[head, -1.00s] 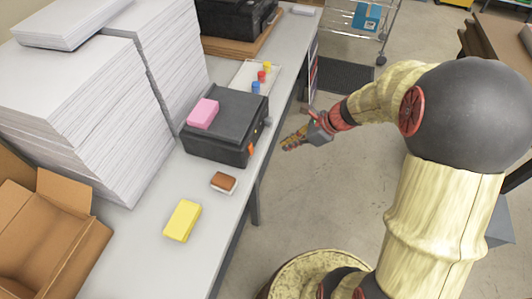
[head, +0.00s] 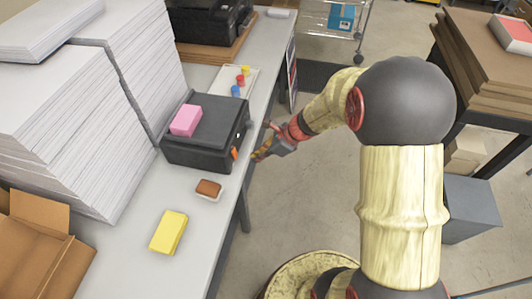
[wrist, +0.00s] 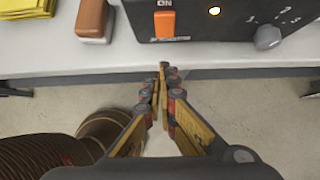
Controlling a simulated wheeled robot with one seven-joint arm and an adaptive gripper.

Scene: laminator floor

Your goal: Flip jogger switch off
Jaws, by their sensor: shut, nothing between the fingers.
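The jogger is a black box (head: 196,151) on the white table, with a pink block (head: 186,120) on top. Its orange switch (head: 235,154) is on the front face, and in the wrist view the switch (wrist: 165,25) has "ON" printed above it. A small light to its right glows yellowish. My gripper (head: 257,157) is in front of the jogger, just off the table edge. In the wrist view my gripper (wrist: 163,68) has its fingertips together, empty, below the switch and apart from it.
A brown and white eraser-like block (head: 208,189) and a yellow pad (head: 168,232) lie on the table left of the switch. Tall paper stacks (head: 62,130) stand behind. A grey knob (wrist: 267,37) sits right of the switch. The floor in front is clear.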

